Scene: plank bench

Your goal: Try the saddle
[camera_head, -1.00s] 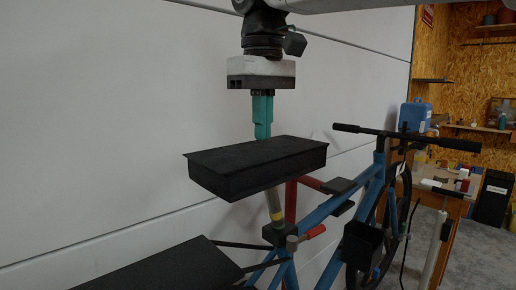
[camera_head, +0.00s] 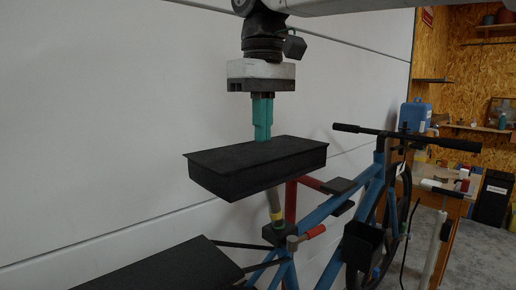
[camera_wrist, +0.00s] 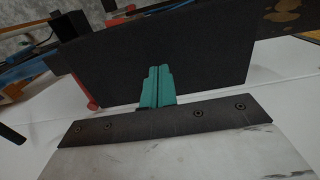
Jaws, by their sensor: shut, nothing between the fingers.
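The saddle (camera_head: 258,166) is a black box-shaped block on a post (camera_head: 274,208) above the blue bicycle frame (camera_head: 320,213). It fills the upper middle of the wrist view (camera_wrist: 160,55). My gripper (camera_head: 263,138) points straight down with its green fingers together and nothing between them. The fingertips are at the saddle's top, near its far edge; they appear to touch it. In the wrist view the shut fingers (camera_wrist: 157,88) stand out against the saddle. A clamp with a red lever (camera_head: 314,232) sits at the foot of the post.
A black rear rack (camera_head: 165,268) lies low in front. Black handlebars (camera_head: 405,137) and a black box (camera_head: 361,245) are to the right. A pale wall (camera_head: 90,120) stands close behind. A bench with a blue container (camera_head: 415,116) is at the far right.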

